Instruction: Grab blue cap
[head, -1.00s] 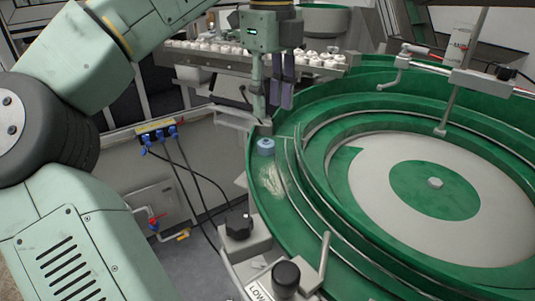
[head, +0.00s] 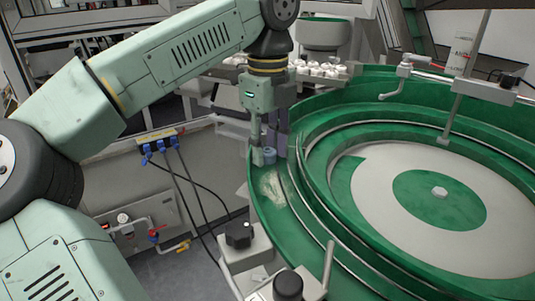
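The blue cap (head: 270,156) is small and round and stands on the outer green track of the bowl feeder (head: 262,212), at its left edge in the head view. My gripper (head: 269,152) points down at the cap from above. One pale green finger is at the cap's left and a purple-grey finger is at its right and partly behind it. The fingers stand apart, and the cap shows in the space between them. Contact between fingers and cap cannot be made out. The cap's far side is hidden.
A tray of several white caps (head: 322,70) is behind my gripper. A black knob (head: 238,234) and another black knob (head: 288,286) stand at the front of the feeder. Metal rails curve along the track right of the cap. Blue plugs with cables are at the left.

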